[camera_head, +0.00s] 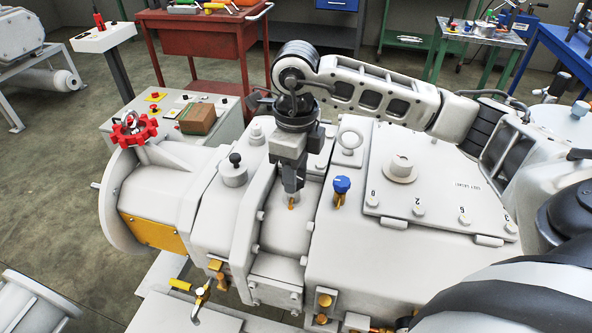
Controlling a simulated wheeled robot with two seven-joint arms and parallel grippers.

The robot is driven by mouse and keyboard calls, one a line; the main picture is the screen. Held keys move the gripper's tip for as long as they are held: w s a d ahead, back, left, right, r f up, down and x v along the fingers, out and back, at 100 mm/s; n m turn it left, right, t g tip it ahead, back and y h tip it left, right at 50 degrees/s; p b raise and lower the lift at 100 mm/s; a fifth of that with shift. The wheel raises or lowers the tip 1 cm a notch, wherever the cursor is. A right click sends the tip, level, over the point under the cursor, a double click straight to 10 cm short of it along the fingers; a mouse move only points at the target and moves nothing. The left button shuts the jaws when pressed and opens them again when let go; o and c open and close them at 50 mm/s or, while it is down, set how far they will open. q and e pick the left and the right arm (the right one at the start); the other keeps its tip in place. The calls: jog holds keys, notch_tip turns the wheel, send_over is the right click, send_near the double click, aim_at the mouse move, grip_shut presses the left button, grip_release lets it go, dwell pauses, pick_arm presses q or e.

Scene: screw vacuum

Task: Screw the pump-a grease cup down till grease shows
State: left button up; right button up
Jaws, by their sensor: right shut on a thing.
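The pump (285,230) is a large pale grey housing across the middle of the head view. My right gripper (291,196) points straight down over its narrow raised section, with its fingers shut. They close on a small fitting there, which I take to be the grease cup. The fingers hide nearly all of it. Only a bit of brass-orange (291,206) shows at the fingertips, and I cannot tell whether it is grease or brass. My left gripper is not in view.
A blue knob on a brass stem (341,186) stands close to the right of my gripper. A red handwheel (134,130) is at the left. A red tool cart (205,42) stands behind.

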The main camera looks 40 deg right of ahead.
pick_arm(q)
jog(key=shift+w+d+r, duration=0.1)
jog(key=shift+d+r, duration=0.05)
pick_arm(e)
jog(key=shift+r+m, duration=0.1)
jog(key=shift+m, duration=0.3)
jog(key=o, duration=0.9)
jog(key=shift+c, duration=0.2)
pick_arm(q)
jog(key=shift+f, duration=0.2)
pick_arm(e)
jog(key=shift+o, duration=0.5)
pick_arm(q)
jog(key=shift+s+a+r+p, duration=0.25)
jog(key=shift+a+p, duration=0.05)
jog(key=shift+p, duration=0.5)
pick_arm(e)
notch_tip(320, 180, up, 16)
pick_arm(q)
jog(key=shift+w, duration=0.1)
